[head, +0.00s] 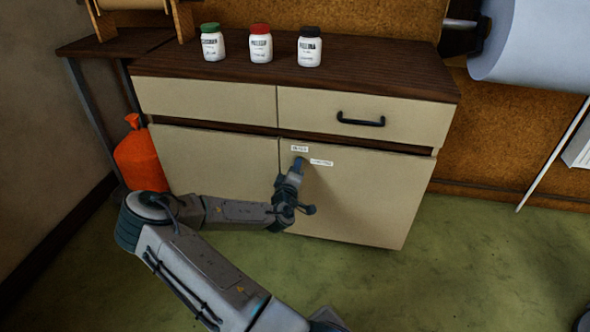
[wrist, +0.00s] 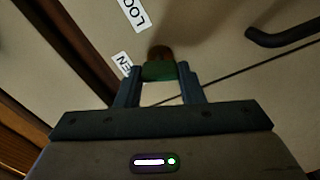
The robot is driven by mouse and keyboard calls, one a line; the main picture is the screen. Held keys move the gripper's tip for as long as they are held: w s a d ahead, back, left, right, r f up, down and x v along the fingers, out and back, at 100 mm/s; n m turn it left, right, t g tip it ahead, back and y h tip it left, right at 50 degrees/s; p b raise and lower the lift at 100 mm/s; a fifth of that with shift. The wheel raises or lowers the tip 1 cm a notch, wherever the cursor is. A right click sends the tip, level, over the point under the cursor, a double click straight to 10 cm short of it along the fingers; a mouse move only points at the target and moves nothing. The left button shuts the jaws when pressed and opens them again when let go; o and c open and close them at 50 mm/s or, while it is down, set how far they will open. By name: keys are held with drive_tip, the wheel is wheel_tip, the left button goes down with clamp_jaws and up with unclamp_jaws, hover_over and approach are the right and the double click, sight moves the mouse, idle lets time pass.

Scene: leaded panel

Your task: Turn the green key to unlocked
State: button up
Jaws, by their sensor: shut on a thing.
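The green key (wrist: 159,71) sits at a brownish round lock (wrist: 160,52) on the cabinet's lower right door (head: 360,190). My gripper (wrist: 160,73) is shut on the key, with one finger on each side of it. In the head view my gripper (head: 299,164) is at the upper left of that door and hides the key and lock. Two white labels are beside the lock: one (wrist: 132,13) reads "LOC" before the picture edge cuts it off, and the other (wrist: 122,63) shows "EN", partly hidden by a finger. I cannot tell how far the key is turned.
A drawer with a black handle (head: 361,119) is above the door. Three white jars with green (head: 212,42), red (head: 260,44) and black (head: 309,47) lids stand on the cabinet top (head: 375,78). An orange container (head: 141,158) is at the left. The floor to the right is clear.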

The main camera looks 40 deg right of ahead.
drive_tip(key=shift+f+n, duration=0.15)
drive_tip(key=shift+n, duration=2.05)
drive_tip(key=o, duration=1)
drive_tip(key=p+v, duration=0.3)
drive_tip(key=v, duration=1)
drive_tip(key=shift+s+a, duration=0.25)
drive_tip(key=shift+s, duration=0.05)
drive_tip(key=shift+p, duration=0.3)
